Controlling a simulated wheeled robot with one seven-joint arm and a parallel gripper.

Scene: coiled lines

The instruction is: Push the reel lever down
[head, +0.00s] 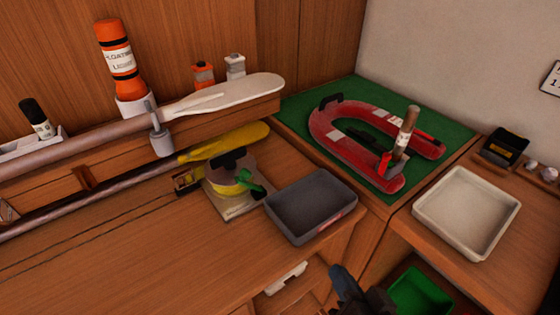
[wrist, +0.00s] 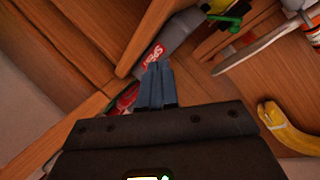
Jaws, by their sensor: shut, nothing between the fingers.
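The reel (head: 236,178) is yellow with a dark top and stands on a pale base on the wooden counter, left of the grey tray. In the wrist view the green lever (wrist: 226,20) shows at the top, right of centre. My gripper (head: 338,272) is at the lower middle of the head view, in front of and below the grey tray, well apart from the reel. In the wrist view its blue fingers (wrist: 157,82) are together with nothing between them.
The grey tray (head: 310,238) lies between my gripper and the reel. Paddles (head: 222,97) lie along the back left. A red toy-like boat (head: 360,140) sits on a green mat, and a white tray (head: 466,250) is at right. The counter's front left is clear.

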